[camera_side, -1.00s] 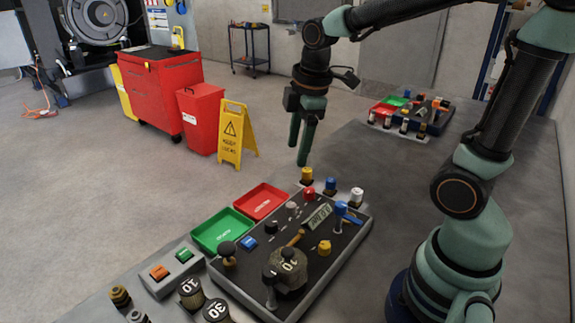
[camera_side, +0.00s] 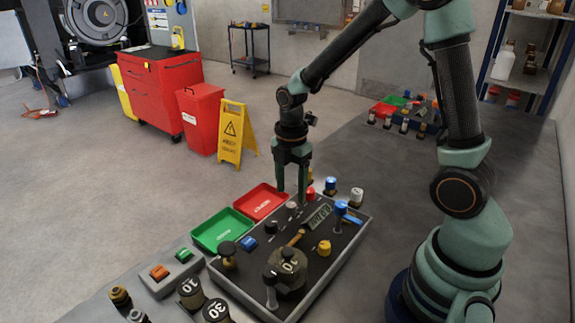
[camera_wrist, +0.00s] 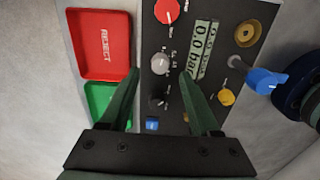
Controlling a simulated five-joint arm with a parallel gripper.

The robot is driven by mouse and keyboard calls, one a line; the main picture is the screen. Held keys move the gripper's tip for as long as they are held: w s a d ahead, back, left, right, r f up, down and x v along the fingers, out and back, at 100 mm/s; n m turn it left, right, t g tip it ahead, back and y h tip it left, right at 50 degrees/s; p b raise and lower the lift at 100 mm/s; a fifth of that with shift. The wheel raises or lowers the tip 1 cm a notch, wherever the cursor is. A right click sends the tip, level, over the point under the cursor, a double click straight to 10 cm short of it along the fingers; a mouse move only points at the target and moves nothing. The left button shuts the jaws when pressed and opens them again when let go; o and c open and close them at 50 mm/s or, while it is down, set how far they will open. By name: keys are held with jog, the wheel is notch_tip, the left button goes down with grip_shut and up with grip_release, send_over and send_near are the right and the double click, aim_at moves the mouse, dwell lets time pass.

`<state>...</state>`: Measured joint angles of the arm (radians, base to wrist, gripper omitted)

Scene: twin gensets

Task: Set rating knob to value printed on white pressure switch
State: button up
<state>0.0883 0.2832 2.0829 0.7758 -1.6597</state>
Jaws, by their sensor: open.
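My gripper (camera_side: 292,194) is open and empty, pointing down over the far part of the near panel (camera_side: 330,272). In the wrist view its fingers (camera_wrist: 160,78) lie on either side of a grey knob (camera_wrist: 160,63); contact cannot be told. That knob also shows in the side view (camera_side: 291,207). A black knob (camera_wrist: 158,101) is nearby, and a large dark knob marked 10 (camera_side: 288,263) sits on the panel's near part. I cannot tell which is the rating knob. A white-topped cylinder (camera_side: 357,195) stands beyond the panel's far edge; its print is unreadable, and I cannot confirm it is the pressure switch.
Red (camera_side: 262,201) and green (camera_side: 221,230) trays lie left of the panel. A red knob (camera_wrist: 167,10), a display reading 0.0 bar (camera_wrist: 202,48), a yellow knob (camera_wrist: 226,97) and a blue handle (camera_wrist: 265,80) surround the gripper.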

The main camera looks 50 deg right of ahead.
aim_at(291, 205)
jog(key=shift+f, duration=1.95)
jog(key=shift+c, duration=0.2)
grip_shut()
